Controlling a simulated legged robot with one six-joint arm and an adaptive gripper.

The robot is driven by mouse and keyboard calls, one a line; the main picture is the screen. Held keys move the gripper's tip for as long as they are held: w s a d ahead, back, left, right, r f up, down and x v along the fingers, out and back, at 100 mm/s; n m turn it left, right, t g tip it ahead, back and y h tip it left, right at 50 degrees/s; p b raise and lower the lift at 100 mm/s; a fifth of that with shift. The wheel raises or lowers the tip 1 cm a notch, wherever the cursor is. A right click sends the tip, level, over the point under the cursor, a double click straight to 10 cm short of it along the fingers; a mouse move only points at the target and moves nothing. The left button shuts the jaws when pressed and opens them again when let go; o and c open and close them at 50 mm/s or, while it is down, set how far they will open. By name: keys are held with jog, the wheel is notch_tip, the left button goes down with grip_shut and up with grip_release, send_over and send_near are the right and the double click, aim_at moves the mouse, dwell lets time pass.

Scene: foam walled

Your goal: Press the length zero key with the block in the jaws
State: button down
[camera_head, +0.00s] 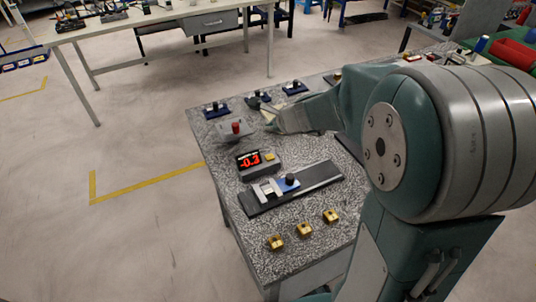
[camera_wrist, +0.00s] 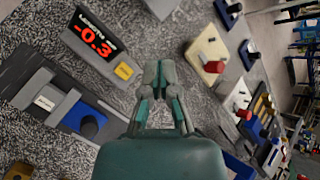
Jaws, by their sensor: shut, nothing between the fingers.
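The length readout (camera_head: 260,162) is a dark box on the speckled bench showing red "-0.3". Its yellow key (camera_head: 269,156) is on the right of its face. In the wrist view, the readout (camera_wrist: 92,42) is at the upper left and the key (camera_wrist: 124,71) is left of my fingers. My gripper (camera_wrist: 160,72) is shut with its fingertips together and no block between them. In the head view, my gripper (camera_head: 268,115) is over the bench, beyond the readout and apart from the key. Three brass-coloured blocks (camera_head: 304,230) stand near the bench's front edge.
A dark slide gauge (camera_head: 322,184) with a blue carriage and black knob lies in front of the readout. A pale plate with a red knob (camera_head: 236,128) stands left of my gripper. Blue fixtures with black knobs (camera_head: 215,109) line the far edge. The floor left of the bench is clear.

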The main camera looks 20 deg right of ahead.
aim_at(271, 157)
jog(key=shift+f, duration=4.4)
jog(key=shift+s+d+f, duration=0.1)
jog(key=shift+f, duration=0.2)
jog(key=shift+f, duration=0.45)
jog(key=shift+r, duration=0.9)
